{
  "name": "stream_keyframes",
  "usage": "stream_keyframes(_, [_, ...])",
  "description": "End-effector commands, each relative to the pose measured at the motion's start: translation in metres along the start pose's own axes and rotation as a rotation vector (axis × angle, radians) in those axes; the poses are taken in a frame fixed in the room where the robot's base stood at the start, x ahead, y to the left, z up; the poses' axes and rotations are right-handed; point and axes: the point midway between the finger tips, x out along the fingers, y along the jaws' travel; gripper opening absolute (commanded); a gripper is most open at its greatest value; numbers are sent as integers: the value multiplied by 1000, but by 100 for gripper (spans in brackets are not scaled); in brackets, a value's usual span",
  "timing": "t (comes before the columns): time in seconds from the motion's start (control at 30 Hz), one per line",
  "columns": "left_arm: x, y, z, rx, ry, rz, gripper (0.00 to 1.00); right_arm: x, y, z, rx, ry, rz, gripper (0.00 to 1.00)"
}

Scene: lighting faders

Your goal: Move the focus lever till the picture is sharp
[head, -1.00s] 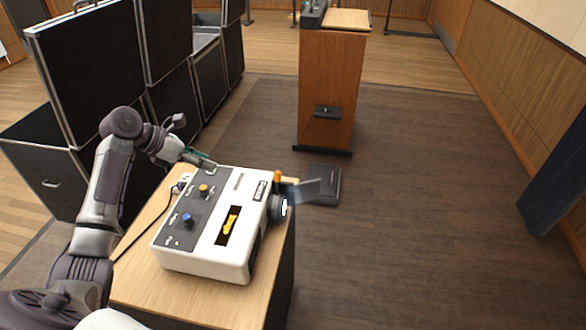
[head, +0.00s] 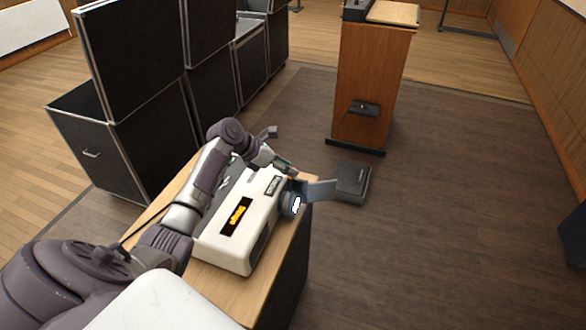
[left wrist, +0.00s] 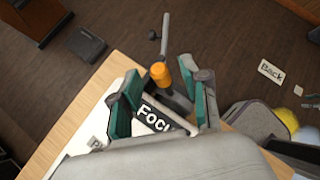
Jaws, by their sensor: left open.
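The white projector (head: 222,258) sits on a wooden table. Its dark lens (head: 291,204) and a grey flap (head: 318,190) face right. My left gripper (head: 284,167) is over the projector's far front corner, by the lens. In the left wrist view the open left gripper (left wrist: 162,88) has teal-padded fingers. The orange knob of the focus lever (left wrist: 160,74) shows between and slightly beyond the fingertips; I cannot tell whether they touch it. A "Focus" label (left wrist: 153,118) lies below it. The knob is hidden in the head view. No projected picture is clearly visible.
A wooden lectern (head: 371,85) stands beyond the table, with a dark box (head: 352,180) on the floor before it. Black flight cases (head: 135,60) stand at the left.

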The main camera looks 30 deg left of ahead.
Motion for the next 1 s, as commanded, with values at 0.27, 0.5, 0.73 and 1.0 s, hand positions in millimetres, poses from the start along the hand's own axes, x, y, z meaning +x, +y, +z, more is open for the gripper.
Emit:
stream_keyframes(0.27, [25, 0, 0, -1, 0, -1, 46, -2, 11, -12, 4, 19, 14, 50])
stream_keyframes(0.5, [26, 0, 0, 0, 0, 0, 46, -2, 8, -5, 4, 9, 10, 50])
stream_keyframes(0.73, [26, 0, 0, 0, -1, 0, 14, -2, 0, -3, 5, 6, 0, 50])
stream_keyframes(1.0, [26, 0, 0, 0, -1, 0, 0, -2, -4, -4, 4, 7, -5, 50])
